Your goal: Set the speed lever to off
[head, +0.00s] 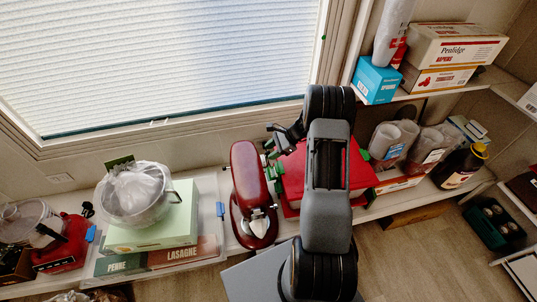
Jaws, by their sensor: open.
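A dark red stand mixer (247,172) stands on the low white shelf, in the middle of the head view. Its speed lever is too small or too hidden to make out. My gripper (273,158) is just right of the mixer's head, with green parts showing near its tips. It is open, and I see nothing held in it. I cannot tell whether it touches the mixer.
A red box (360,170) lies behind my arm, right of the mixer. A metal bowl (135,198) on a pale green box (155,228) stands to the left. A dark bottle with a yellow cap (459,167) and several jars are at right.

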